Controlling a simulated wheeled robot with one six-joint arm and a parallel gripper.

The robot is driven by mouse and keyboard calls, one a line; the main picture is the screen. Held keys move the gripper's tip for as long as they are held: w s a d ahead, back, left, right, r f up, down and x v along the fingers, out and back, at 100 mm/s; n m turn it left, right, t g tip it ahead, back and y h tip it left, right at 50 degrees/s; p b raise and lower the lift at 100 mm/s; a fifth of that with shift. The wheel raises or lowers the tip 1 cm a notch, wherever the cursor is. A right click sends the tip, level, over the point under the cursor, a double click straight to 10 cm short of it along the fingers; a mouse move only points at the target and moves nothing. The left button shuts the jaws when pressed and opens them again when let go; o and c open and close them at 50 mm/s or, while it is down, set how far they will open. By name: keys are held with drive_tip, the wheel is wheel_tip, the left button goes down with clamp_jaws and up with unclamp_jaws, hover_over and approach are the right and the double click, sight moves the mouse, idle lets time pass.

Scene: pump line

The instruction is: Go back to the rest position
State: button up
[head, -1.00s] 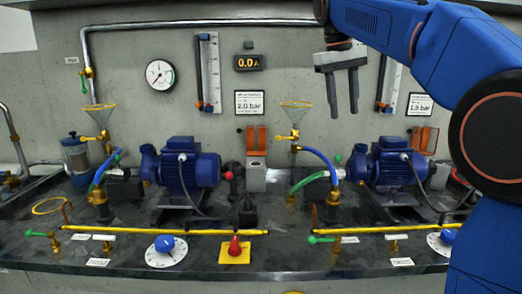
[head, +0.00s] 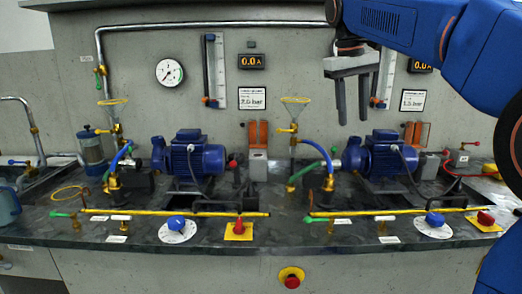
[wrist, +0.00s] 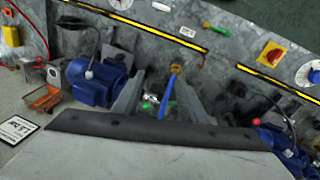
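My gripper (head: 358,98) hangs in the air at the upper right of the head view, in front of the wall and above the right blue pump (head: 382,158). Its two grey fingers point down, stand apart, and hold nothing. In the wrist view my gripper (wrist: 158,98) also shows its fingers apart, with a blue hose (wrist: 167,95) and a brass fitting visible below and between them. My blue arm reaches in from the right edge of the head view.
A red emergency button (head: 291,281) is on the front face. A gauge (head: 169,72) and displays are on the wall.

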drive_tip(key=s+d+f+m+t+y, duration=0.1)
drive_tip(key=s+d+f+t, duration=0.1)
drive_tip(key=s+f, duration=1.3)
drive_tip(key=s+d+f+m+t+y, duration=0.1)
drive_tip(key=s+d+f+t, duration=0.1)
drive_tip(key=s+f, duration=1.3)
wheel_tip(320, 180, down, 4)
drive_tip(key=shift+d+r, duration=0.15)
drive_tip(key=shift+d, duration=0.25)
